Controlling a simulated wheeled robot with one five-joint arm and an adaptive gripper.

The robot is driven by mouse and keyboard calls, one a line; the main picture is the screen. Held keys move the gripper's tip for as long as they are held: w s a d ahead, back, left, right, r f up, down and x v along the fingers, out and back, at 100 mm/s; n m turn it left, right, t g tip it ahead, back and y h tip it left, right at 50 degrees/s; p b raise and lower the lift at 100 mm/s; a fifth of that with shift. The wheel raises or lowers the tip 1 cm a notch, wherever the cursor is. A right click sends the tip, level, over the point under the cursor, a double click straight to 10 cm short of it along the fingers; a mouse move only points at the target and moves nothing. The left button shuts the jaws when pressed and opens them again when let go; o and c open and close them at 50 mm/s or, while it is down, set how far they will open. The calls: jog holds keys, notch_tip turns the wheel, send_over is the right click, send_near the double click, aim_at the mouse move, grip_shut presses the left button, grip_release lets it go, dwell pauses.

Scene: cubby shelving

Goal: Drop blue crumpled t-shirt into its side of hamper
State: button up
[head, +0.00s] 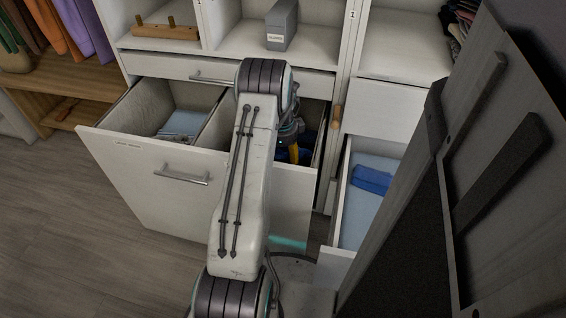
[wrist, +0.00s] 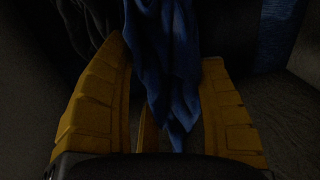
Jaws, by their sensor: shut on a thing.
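The hamper (head: 140,180) is a pulled-out white drawer with two compartments. Its left compartment holds light grey-blue cloth (head: 182,124). My gripper (head: 292,153), with yellow fingers, reaches down into the right compartment, partly hidden behind my arm in the head view. In the wrist view my gripper (wrist: 164,60) is shut on the blue crumpled t-shirt (wrist: 170,85), which hangs between the fingers. Dark blue cloth (head: 308,139) shows beside the fingers in the head view. The wrist view is dark, and I cannot tell whether the t-shirt touches the compartment floor.
An open drawer at right holds a folded blue cloth (head: 372,179). White cubbies above hold a grey box (head: 282,24) and a wooden rack (head: 165,30). Clothes hang at the far left over a wooden shelf (head: 80,77). Wooden floor (head: 70,220) is clear at left.

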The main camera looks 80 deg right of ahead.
jog(key=shift+f+b, duration=0.6)
jog(key=shift+f, duration=1.25)
jog(key=shift+f+b, duration=0.3)
jog(key=shift+f, duration=0.15)
jog(key=shift+f, duration=0.2)
jog(key=o, duration=1.2)
jog(key=shift+c, duration=0.2)
jog(key=shift+r, duration=0.1)
jog(key=r+p, duration=0.1)
jog(key=r, duration=0.3)
jog(key=r+p, duration=0.2)
jog(key=r, duration=0.2)
jog(key=a+r+p, duration=0.1)
jog(key=r, duration=0.4)
jog(key=shift+p, duration=0.35)
